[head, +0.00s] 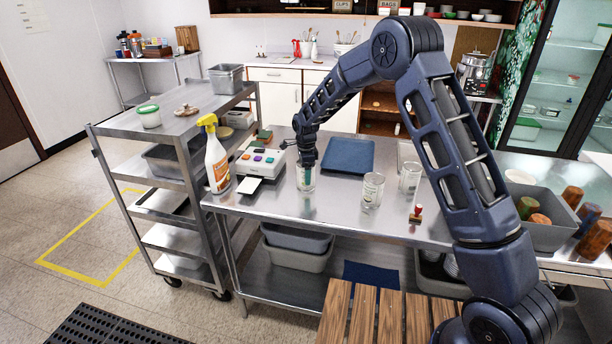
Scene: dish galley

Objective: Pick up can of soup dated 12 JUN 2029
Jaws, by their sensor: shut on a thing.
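My gripper (306,168) points straight down and is shut on the left can (306,184), which shows a green patch and seems to be at table level. Whether it touches the table I cannot tell. The middle can (373,191) stands a little to the right and nearer. The right can (410,178) is farther right, beside my arm. No date on any can is readable from here, so I cannot tell which reads 12 JUN 2029.
A spray bottle (216,158) and a label machine (262,158) stand left of my gripper. A blue tray (348,155) lies behind the cans. A small stamp (415,214) is in front, and a grey bin (545,235) stands right. A steel cart (185,125) is left.

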